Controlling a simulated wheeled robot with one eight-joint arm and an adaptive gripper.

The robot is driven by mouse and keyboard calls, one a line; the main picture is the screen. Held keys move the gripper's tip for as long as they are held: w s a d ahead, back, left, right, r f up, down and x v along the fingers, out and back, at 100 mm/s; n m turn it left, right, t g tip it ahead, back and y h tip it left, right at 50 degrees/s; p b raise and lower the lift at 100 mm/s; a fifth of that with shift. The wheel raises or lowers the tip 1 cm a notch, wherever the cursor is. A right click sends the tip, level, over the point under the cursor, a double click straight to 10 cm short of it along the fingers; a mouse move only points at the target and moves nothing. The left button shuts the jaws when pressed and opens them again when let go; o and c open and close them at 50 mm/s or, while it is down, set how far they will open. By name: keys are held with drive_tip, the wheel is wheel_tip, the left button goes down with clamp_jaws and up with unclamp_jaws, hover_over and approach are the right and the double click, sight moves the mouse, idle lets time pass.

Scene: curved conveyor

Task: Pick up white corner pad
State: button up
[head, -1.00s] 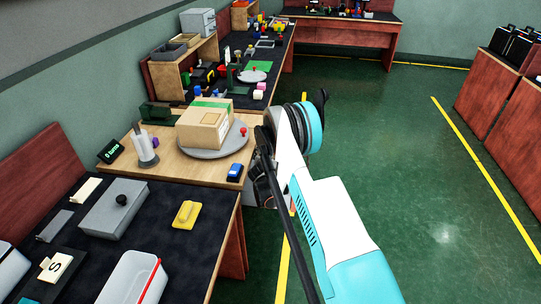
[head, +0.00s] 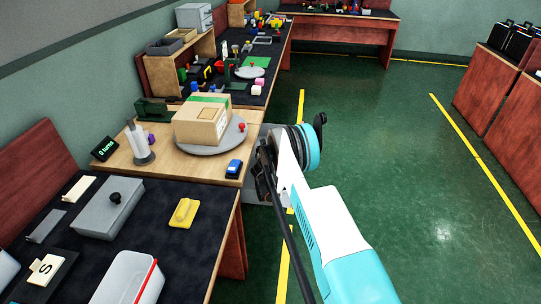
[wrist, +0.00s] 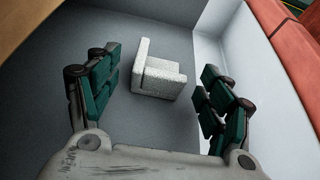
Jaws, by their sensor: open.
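The white corner pad (wrist: 158,72) shows in the wrist view as a speckled, L-shaped foam piece. It lies on the grey floor of a bin (wrist: 215,25) with pale walls. My gripper (wrist: 158,95) is open, with a dark green padded finger on each side of the pad. The pad sits ahead of and between the fingers, and neither finger visibly touches it.
The bin's wall rises close to the right finger. In the head view a cardboard box (head: 202,121) stands on a round grey turntable (head: 228,141), beside a blue item (head: 234,168). A dark work table (head: 150,236) with a yellow block (head: 184,212) is nearer. Green floor lies open at right.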

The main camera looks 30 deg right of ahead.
drive_tip(key=shift+c, duration=0.3)
drive_tip(key=c, duration=0.8)
drive_tip(key=shift+o, duration=0.2)
drive_tip(key=shift+r, duration=0.1)
